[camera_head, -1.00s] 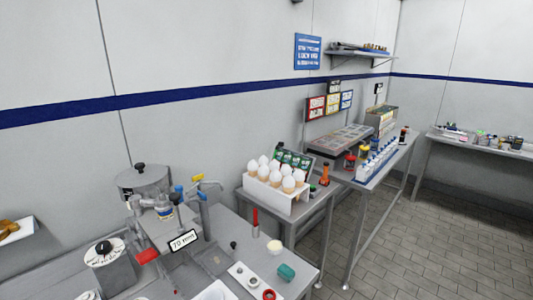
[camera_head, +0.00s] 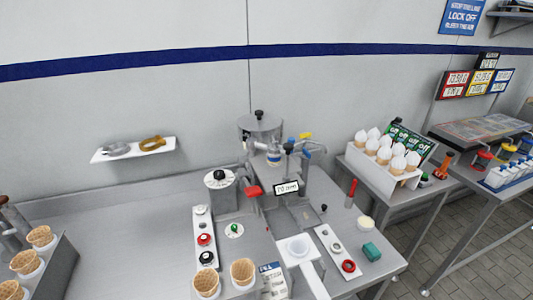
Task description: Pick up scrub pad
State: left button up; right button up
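A small green block that looks like the scrub pad (camera_head: 371,251) lies on the metal worktop (camera_head: 345,278), near its right front corner. A round cream-coloured piece (camera_head: 366,223) sits just behind it. A white strip with round fittings (camera_head: 337,250) lies to its left. Nothing covers the pad. Neither of my grippers is in view.
A machine with a round hopper (camera_head: 260,125) stands at the back of the worktop. A red-handled tool (camera_head: 351,192) stands upright behind the pad. Waffle cones (camera_head: 242,271) stand in front. A rack of white-topped cones (camera_head: 388,165) is on the right-hand table.

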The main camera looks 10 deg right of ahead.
aim_at(372, 253)
jog(key=z, duration=1.4)
